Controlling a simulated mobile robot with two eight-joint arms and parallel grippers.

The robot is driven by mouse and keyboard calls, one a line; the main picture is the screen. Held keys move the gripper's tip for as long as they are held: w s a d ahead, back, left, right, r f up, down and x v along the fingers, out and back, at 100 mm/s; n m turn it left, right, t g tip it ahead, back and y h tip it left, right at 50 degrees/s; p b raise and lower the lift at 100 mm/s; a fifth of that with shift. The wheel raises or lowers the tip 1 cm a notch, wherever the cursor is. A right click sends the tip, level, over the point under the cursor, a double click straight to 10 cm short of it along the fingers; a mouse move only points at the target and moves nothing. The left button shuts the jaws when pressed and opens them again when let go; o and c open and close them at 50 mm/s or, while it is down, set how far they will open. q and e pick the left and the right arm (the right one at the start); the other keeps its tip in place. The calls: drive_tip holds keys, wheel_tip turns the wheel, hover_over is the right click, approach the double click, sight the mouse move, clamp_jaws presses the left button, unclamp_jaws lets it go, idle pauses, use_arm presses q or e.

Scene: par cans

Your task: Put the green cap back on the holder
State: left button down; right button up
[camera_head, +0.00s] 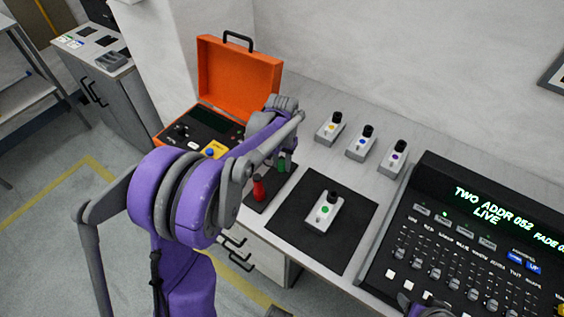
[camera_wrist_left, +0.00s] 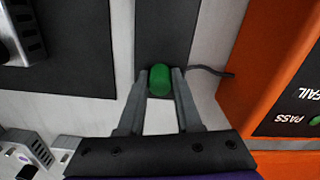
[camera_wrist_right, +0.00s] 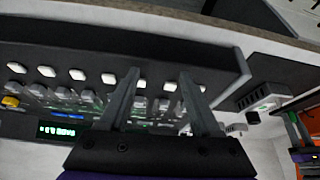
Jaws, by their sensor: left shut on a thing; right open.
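The green cap (camera_wrist_left: 160,82) is between the two fingers of my left gripper (camera_wrist_left: 160,88), which is shut on it. In the head view the green cap (camera_head: 284,164) shows partly behind my left arm. The dark holder strip (camera_wrist_left: 166,30) lies right at the cap in the left wrist view; I cannot tell whether the cap touches it. A red cap (camera_head: 259,189) stands upright on the near part of the holder (camera_head: 274,190) in the head view. My right gripper (camera_wrist_right: 157,92) is open and empty over the console.
A white device with a green dot (camera_head: 324,211) stands on a black mat (camera_head: 290,225). Several similar devices (camera_head: 362,142) stand behind. An open orange case (camera_head: 235,80) is at the back left. A lighting console (camera_head: 470,250) fills the right side.

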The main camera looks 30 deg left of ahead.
use_arm(q)
drive_tip(key=c, duration=0.5)
unclamp_jaws()
wheel_tip(320, 180, up, 11)
use_arm(e)
drive_tip(key=shift+w+r+p, duration=0.1)
drive_tip(key=shift+r+p, duration=0.3)
drive_tip(key=shift+w+r+p, duration=0.2)
drive_tip(key=shift+r+p, duration=0.75)
drive_tip(key=shift+r, duration=0.2)
drive_tip(key=shift+w+r+p, duration=0.15)
drive_tip(key=shift+r+p, duration=0.3)
drive_tip(key=shift+r, duration=0.05)
drive_tip(key=shift+w+r+p, duration=0.15)
drive_tip(key=shift+r+p, duration=0.25)
drive_tip(key=shift+r, duration=0.1)
use_arm(q)
drive_tip(key=shift+s+d+f+m+t, duration=0.2)
drive_tip(key=shift+s+d+t, duration=1.15)
drive_tip(key=shift+s, duration=2.15)
drive_tip(key=shift+s+d+f+m+t, duration=0.1)
drive_tip(key=shift+s+d+m+t, duration=0.25)
drive_tip(key=shift+s+d, duration=2.5)
drive_tip(key=shift+s+d+f+m+t, duration=0.15)
drive_tip(key=shift+s+d+t, duration=0.85)
drive_tip(key=shift+s, duration=3.2)
